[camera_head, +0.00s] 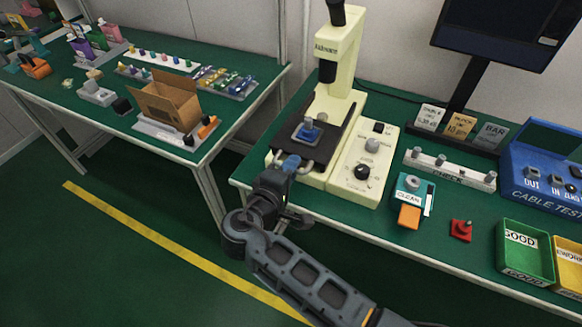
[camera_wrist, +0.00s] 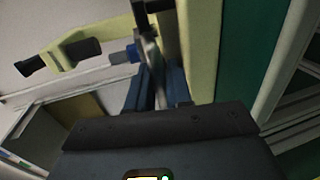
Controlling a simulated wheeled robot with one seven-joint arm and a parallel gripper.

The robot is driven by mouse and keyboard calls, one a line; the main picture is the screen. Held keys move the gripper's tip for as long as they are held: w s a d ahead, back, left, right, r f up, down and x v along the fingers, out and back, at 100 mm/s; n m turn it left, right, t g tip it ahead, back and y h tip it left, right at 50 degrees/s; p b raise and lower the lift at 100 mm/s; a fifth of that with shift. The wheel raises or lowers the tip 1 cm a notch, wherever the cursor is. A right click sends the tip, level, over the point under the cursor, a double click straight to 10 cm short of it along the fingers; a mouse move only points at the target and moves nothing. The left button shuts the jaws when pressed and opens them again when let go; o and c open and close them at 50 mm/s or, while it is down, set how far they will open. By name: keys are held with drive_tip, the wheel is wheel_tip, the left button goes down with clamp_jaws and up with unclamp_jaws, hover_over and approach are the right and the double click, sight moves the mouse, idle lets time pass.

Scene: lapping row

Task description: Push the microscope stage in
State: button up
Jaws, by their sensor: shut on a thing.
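The cream microscope (camera_head: 339,55) stands on the near right bench; its black stage (camera_head: 325,147) juts out toward me below the lens. A blue and silver piece (camera_head: 309,130) sits on the stage. My gripper (camera_head: 290,163) is at the front edge of the stage, shut on its grey metal handle (camera_head: 277,157). In the wrist view the blue fingers of my gripper (camera_wrist: 157,88) close around a grey bar (camera_wrist: 150,50), and the cream microscope arm (camera_wrist: 95,35) is tipped sideways at the left. My fingers hide part of the handle.
A cream control box (camera_head: 362,165) with knobs stands right of the stage. A dark gap separates the left bench (camera_head: 215,135), which holds an open carton (camera_head: 170,100).

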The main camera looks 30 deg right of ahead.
sight(304, 145)
clamp_jaws()
drive_tip(key=x, duration=0.2)
drive_tip(key=r+b+x, duration=0.1)
drive_tip(key=x, duration=0.4)
drive_tip(key=shift+w+d+r+b, duration=0.2)
drive_tip(key=shift+w+d+b, duration=0.05)
drive_tip(key=shift+d+b, duration=0.1)
drive_tip(key=o, duration=0.6)
unclamp_jaws()
drive_tip(key=shift+o, duration=0.2)
drive_tip(key=shift+b+v, duration=0.45)
drive_tip(key=shift+v, duration=3.5)
